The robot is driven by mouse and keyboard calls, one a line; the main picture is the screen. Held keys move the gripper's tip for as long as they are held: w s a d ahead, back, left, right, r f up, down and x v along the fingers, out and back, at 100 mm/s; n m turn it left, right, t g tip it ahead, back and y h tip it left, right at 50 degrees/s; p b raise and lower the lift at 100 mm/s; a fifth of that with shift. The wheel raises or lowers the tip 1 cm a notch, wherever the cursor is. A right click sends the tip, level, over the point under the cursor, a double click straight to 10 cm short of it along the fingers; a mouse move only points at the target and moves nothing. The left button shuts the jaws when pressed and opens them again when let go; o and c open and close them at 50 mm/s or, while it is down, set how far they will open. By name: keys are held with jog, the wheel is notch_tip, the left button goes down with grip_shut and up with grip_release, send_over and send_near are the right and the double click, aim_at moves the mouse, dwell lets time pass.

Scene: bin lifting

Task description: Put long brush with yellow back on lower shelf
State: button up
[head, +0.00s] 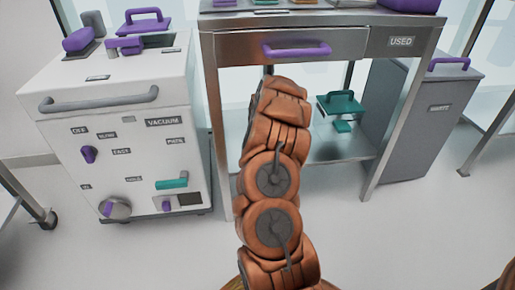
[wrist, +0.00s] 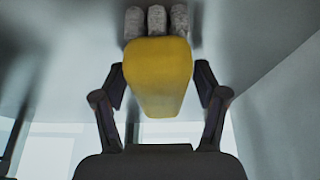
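A yellow-backed brush (wrist: 160,75) fills the middle of the wrist view, with grey tufts at its top end. My gripper (wrist: 160,85) has one dark finger close against each side of the brush and appears shut on it. In the head view my arm reaches toward the metal table and hides the gripper and the brush. The lower shelf (head: 335,147) of the table shows to the right of my arm. A green-handled item and a small green block stand on it.
A white vacuum machine (head: 110,115) stands left of the table. A grey bin (head: 430,120) with a purple handle stands at the right. The table's drawer front (head: 350,42) and legs frame the shelf opening. The shelf's front middle is bare.

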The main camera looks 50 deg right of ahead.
dwell(0.3)
jog(key=p+v, duration=0.2)
jog(key=v, duration=0.5)
jog(key=shift+s+r+p, duration=0.1)
jog(key=shift+r+p, duration=0.25)
jog(key=shift+r, duration=0.05)
